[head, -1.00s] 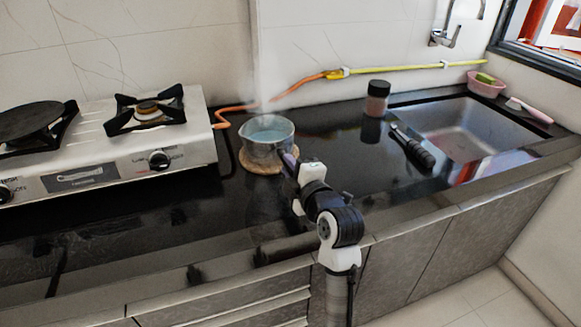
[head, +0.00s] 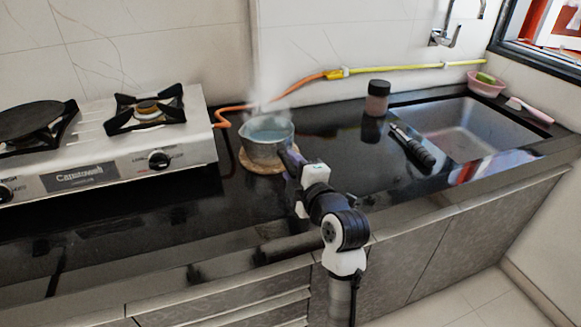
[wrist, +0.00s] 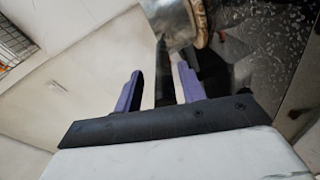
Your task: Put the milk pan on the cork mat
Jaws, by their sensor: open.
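The milk pan (head: 266,141), a grey metal pot with steam above it, sits upright on the round cork mat (head: 252,166) on the black counter. In the wrist view the pan (wrist: 168,20) and the mat's edge (wrist: 199,24) show at the top. The pan's dark handle (wrist: 161,62) points toward my gripper and lies between its purple fingers. My gripper (head: 289,158) is open at the front right of the pan, around the handle. In the wrist view there are gaps between the fingers (wrist: 160,78) and the handle. The handle is mostly hidden in the head view.
A gas stove (head: 110,160) stands close on the left. An orange hose (head: 228,112) runs behind the pan. A dark-lidded jar (head: 377,98), a black-handled tool (head: 413,149) and the sink (head: 465,130) are to the right. The counter between is clear.

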